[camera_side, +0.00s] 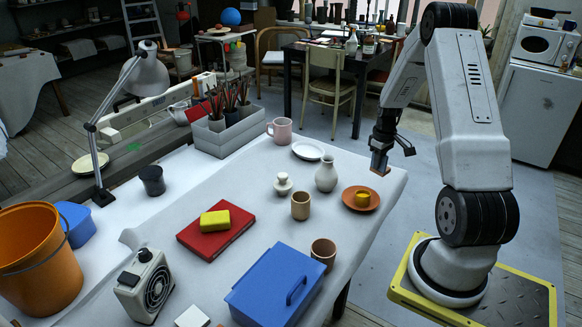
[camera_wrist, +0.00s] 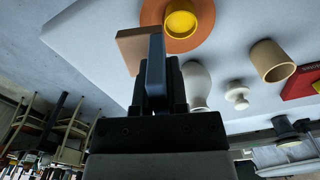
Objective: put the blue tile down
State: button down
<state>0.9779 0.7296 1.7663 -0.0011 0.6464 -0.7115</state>
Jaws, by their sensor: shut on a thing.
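My gripper (camera_side: 383,143) hangs at the right edge of the table and is shut on the blue tile (camera_side: 378,158). In the wrist view the blue tile (camera_wrist: 155,62) shows as a narrow dark blue slab sticking out from between the fingers (camera_wrist: 157,92). A flat brown tile (camera_wrist: 129,46) lies just beyond it on the table, near the edge. In the side view a small part of the brown tile (camera_side: 382,172) shows under the blue one. I cannot tell whether the two tiles touch.
An orange saucer with a yellow cup (camera_side: 362,199) stands close by. A grey vase (camera_side: 326,173), a small white pot (camera_side: 283,184) and a tan cup (camera_side: 300,206) stand left of it. A blue box (camera_side: 262,288), red book (camera_side: 198,239) and yellow sponge (camera_side: 214,221) are further off.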

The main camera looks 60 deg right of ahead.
jog(key=shift+s+d+r+n, duration=0.2)
jog(key=shift+s+d+n, duration=0.6)
jog(key=shift+d, duration=0.15)
jog(key=shift+s+d+r+n, duration=0.15)
jog(key=shift+s+d+n, duration=0.6)
jog(key=shift+d, duration=0.2)
jog(key=shift+w+d+f, duration=1.4)
jog(key=shift+d+f, duration=0.1)
jog(key=shift+d, duration=0.2)
jog(key=shift+w+d+f, duration=1.35)
jog(key=shift+d+f, duration=0.15)
jog(key=shift+d, duration=0.2)
jog(key=shift+w+d+f, duration=1.4)
jog(key=shift+d+f, duration=0.1)
jog(key=shift+d, duration=0.2)
jog(key=shift+d+f, duration=0.1)
jog(key=shift+w+f, duration=0.1)
jog(key=shift+w+d+f, duration=0.15)
jog(key=shift+d+f, duration=0.05)
jog(key=shift+f, duration=1.6)
jog(key=shift+f, duration=0.1)
